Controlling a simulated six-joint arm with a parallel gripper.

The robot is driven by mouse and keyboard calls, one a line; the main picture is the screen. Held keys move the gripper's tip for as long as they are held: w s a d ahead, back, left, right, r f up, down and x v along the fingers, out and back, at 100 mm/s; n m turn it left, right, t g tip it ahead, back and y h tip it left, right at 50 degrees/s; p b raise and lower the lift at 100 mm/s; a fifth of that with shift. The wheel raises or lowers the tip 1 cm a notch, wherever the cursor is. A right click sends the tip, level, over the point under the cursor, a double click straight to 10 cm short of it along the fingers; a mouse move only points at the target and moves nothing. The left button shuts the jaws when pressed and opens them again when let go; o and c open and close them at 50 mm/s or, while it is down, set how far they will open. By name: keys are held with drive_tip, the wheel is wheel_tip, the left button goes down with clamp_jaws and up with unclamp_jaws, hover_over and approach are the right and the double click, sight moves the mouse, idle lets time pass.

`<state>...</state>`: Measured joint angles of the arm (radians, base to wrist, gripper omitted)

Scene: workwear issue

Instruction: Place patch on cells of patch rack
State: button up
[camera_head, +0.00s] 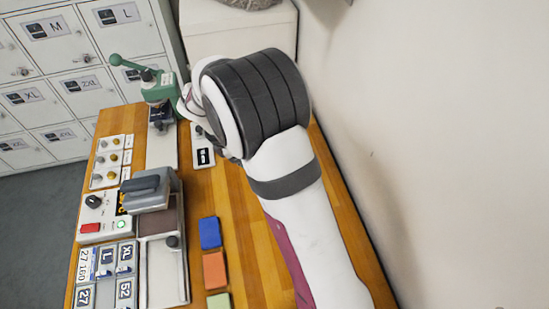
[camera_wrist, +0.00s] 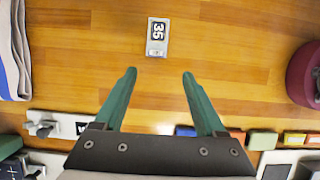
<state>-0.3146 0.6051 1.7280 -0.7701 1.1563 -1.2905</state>
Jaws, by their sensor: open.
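A small grey patch (camera_wrist: 157,37) with a black label reading 35 lies flat on the wooden table in the wrist view, beyond my fingertips. My gripper (camera_wrist: 157,76) is open and empty, its two teal fingers apart, with bare wood between them. The patch is roughly in line with the gap and is not touched. In the head view, my arm hides the gripper and this patch. What looks like the patch rack (camera_head: 107,274) is at the lower left of the head view, with pieces marked 27, XL, L and 52; it is cut off by the frame.
A heat press (camera_head: 151,190) and a green lever press (camera_head: 157,84) stand along the table's left side. Blue (camera_head: 210,233) and orange (camera_head: 214,270) blocks lie right of the rack. Folded cloth (camera_wrist: 14,50) and a dark red round object (camera_wrist: 306,75) flank the patch. A wall borders the right.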

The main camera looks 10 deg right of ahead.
drive_tip(key=x, duration=1.1)
drive_tip(key=shift+w+a+f, duration=0.2)
drive_tip(key=shift+w, duration=0.2)
clamp_jaws()
